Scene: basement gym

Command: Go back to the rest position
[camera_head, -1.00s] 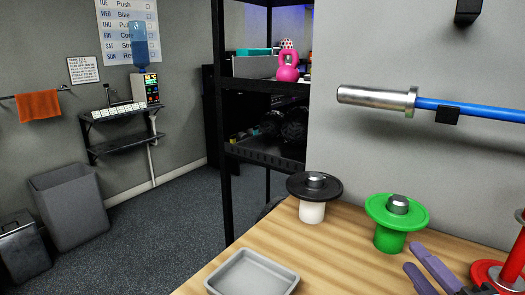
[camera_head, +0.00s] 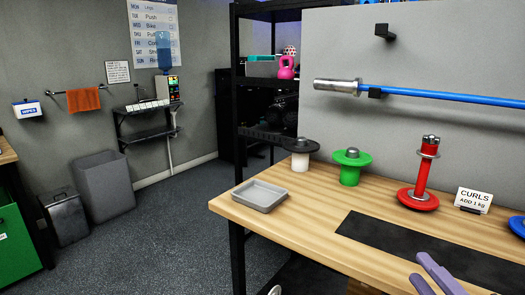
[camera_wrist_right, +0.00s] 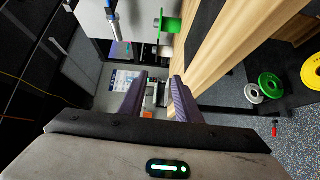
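My right gripper (camera_head: 419,267) shows at the bottom right of the head view, its two purple fingers reaching over the front part of the wooden bench (camera_head: 300,219). In the right wrist view the fingers (camera_wrist_right: 156,78) are spread apart with nothing between them, so it is open and empty. My left gripper is in neither view.
On the bench stand a grey tray (camera_head: 260,196), a black-flanged white spool (camera_head: 300,161), a green spool (camera_head: 349,176), a red post (camera_head: 422,178), a sign (camera_head: 473,200) and a black mat (camera_head: 415,243). A blue bar (camera_head: 440,94) hangs behind. Floor (camera_head: 165,235) at left is clear.

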